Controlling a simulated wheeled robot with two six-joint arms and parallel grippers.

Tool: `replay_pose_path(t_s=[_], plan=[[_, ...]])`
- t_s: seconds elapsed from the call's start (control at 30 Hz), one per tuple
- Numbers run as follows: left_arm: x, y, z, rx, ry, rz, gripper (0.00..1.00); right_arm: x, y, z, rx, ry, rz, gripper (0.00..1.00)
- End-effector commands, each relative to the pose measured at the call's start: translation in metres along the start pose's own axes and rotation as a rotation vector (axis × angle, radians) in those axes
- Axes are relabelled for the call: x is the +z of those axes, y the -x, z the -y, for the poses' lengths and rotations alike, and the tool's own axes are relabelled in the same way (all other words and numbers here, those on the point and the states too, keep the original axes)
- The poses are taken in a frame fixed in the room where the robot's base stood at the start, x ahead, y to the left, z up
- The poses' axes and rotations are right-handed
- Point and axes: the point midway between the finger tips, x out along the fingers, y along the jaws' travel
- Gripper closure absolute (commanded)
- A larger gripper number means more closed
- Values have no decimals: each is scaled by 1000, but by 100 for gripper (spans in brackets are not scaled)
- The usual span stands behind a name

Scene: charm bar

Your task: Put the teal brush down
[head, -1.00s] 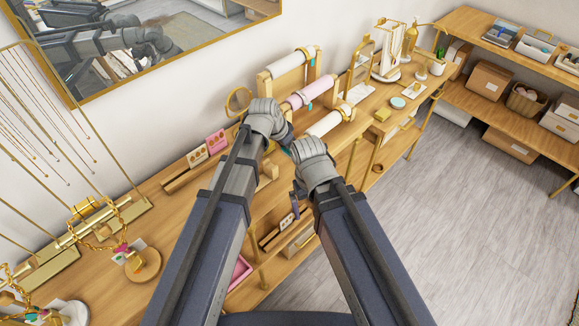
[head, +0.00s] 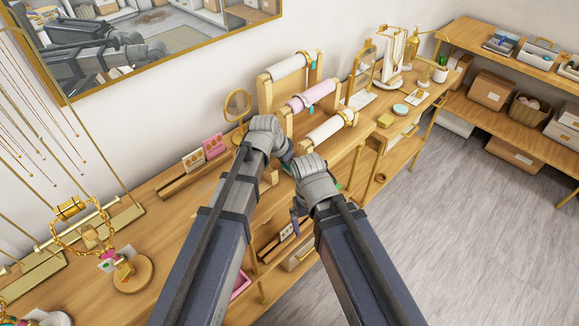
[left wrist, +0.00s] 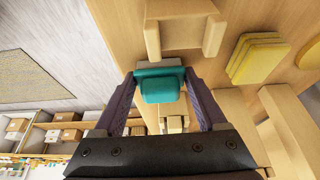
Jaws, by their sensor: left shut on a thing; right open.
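The teal brush (left wrist: 160,84) is between the two fingers of my left gripper (left wrist: 165,100) in the left wrist view, and the gripper is shut on it. A pale wooden holder with raised ends (left wrist: 185,28) lies on the wooden surface just beyond the brush; I cannot tell whether they touch. In the head view my left gripper (head: 286,158) is over the counter in front of the bracelet stand, with only a sliver of teal showing beside it. My right gripper (head: 296,215) is open and empty near the counter's front edge, partly hidden by its own wrist.
A bracelet stand with padded rolls (head: 314,95) stands behind the grippers. A round gold mirror (head: 237,104) and earring cards (head: 203,152) are to the left. Yellow cloths (left wrist: 257,60) lie beside the holder. A round wooden tray (head: 132,274) stands at far left; bare counter (head: 180,225) lies between.

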Motion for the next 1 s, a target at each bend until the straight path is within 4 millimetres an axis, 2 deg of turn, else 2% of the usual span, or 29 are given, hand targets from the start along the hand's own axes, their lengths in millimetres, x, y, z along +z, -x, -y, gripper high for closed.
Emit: replay_pose_path(t_s=[0.13,0.17,0.37,0.77,1.0], plan=[[2,-5,0,0,0,0,70,0,-5,0,0,0,0,0],[1,-3,0,0,0,0,22,0,-3,0,0,0,0,0],[1,-3,0,0,0,0,0,0,-3,0,0,0,0,0],[0,1,0,0,0,0,0,0,1,0,0,0,0,0],[-1,24,0,0,0,0,0,1,22,-2,0,1,0,0]])
